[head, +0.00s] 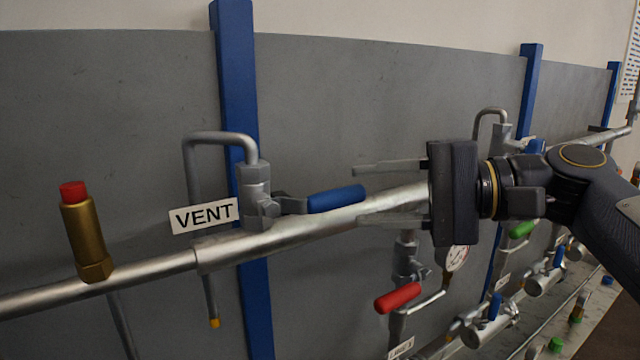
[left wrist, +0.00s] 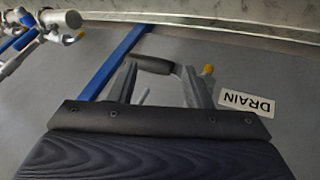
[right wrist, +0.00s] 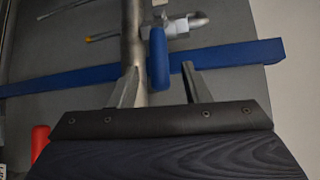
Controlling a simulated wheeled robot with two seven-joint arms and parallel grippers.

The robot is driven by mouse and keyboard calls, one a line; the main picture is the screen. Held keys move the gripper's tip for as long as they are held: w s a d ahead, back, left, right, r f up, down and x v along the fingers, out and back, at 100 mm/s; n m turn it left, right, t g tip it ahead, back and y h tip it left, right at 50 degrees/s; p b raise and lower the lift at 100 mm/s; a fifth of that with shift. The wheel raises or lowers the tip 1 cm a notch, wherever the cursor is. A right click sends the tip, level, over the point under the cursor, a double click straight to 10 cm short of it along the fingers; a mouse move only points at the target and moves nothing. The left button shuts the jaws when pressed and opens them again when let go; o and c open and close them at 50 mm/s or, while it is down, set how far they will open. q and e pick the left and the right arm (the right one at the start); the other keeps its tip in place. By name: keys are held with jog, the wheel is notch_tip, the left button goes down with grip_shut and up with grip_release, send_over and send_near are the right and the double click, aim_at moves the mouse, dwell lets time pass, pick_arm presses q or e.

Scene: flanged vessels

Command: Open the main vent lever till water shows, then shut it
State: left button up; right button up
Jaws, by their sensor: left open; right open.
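The vent valve (head: 257,195) sits on the large silver pipe beside a white VENT tag (head: 203,215). Its blue lever (head: 335,198) points right, roughly along the pipe. The bent vent tube (head: 212,290) runs down behind the pipe to a yellow end; no water shows there. My right gripper (head: 358,195) is open, its fingertips above and below the lever's free end. The right wrist view shows the blue lever (right wrist: 158,60) between the open fingers. My left gripper (left wrist: 158,68) is open near a dark bar and a DRAIN tag (left wrist: 246,101); it is outside the head view.
A brass fitting with a red cap (head: 85,230) stands on the pipe at left. A red lever (head: 397,298) and a gauge (head: 456,258) sit below my right gripper. Blue posts (head: 235,80) and a grey panel (head: 110,130) stand behind. More valves crowd the lower right.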

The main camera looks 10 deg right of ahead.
aim_at(323, 199)
jog(key=p+x, duration=0.1)
jog(key=x, duration=0.5)
jog(key=shift+a, duration=0.35)
jog(key=shift+f, duration=0.1)
grip_shut()
